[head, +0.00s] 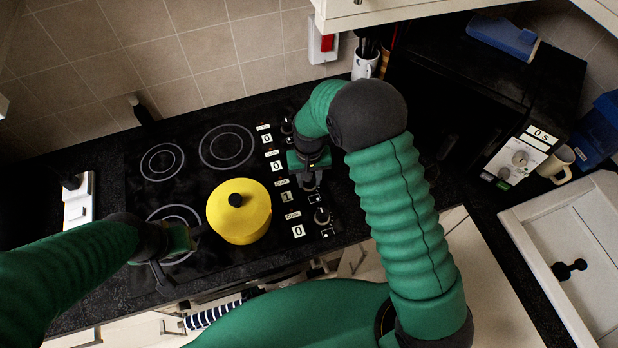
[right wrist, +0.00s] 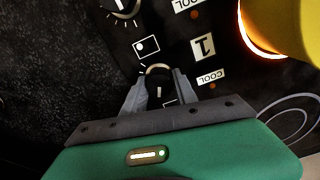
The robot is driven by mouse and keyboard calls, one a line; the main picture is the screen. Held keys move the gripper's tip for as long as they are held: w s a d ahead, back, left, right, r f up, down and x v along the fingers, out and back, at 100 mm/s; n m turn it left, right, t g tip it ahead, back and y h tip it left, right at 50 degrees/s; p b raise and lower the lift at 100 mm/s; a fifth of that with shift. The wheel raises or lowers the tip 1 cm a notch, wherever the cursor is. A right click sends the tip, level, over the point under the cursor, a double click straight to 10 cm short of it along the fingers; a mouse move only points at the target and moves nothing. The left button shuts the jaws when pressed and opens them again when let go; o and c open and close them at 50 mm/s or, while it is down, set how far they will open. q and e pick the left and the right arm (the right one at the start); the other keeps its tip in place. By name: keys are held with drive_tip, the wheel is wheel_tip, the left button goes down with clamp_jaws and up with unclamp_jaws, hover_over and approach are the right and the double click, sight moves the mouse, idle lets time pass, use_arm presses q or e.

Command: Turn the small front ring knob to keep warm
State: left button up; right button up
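A row of black knobs runs down the right side of the black cooktop (head: 150,190), with number displays and "COOL" labels beside it. In the right wrist view, one knob (right wrist: 160,88) sits between the two fingers of my right gripper (right wrist: 160,80), which look closed against its sides. The display (right wrist: 203,47) beside this knob reads 1; the other displays in the head view read 0. My right gripper (head: 310,180) reaches down over the knob row in the head view and partly hides it. My left gripper (head: 180,242) is over the front left ring (head: 173,212); its fingers are unclear.
A yellow lidded pot (head: 239,213) stands on the front right of the cooktop, left of the knobs. An orange glow (right wrist: 255,40) shows at its edge. Another knob (right wrist: 122,8) lies close to my right gripper. Two bare rings lie behind. A mug (head: 366,65) stands at the back.

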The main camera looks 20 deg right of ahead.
drive_tip(key=o, duration=0.4)
drive_tip(key=shift+r, duration=0.25)
wheel_tip(320, 180, up, 16)
drive_tip(key=shift+w+r+b, duration=0.1)
drive_tip(key=shift+r+b, duration=0.05)
drive_tip(key=shift+b, duration=0.75)
drive_tip(key=s+d+f+t, duration=0.1)
drive_tip(key=s+f, duration=0.1)
drive_tip(key=s, duration=0.3)
drive_tip(key=s+d+f+n, duration=0.1)
drive_tip(key=s+d+f, duration=0.1)
drive_tip(key=s, duration=0.3)
drive_tip(key=s+d+f+t, duration=0.1)
drive_tip(key=s+d+f, duration=0.1)
drive_tip(key=s, duration=0.3)
drive_tip(key=shift+d+f+n+t+b, duration=0.1)
drive_tip(key=shift+f+n+t+b, duration=0.2)
drive_tip(key=shift+f+b, duration=0.05)
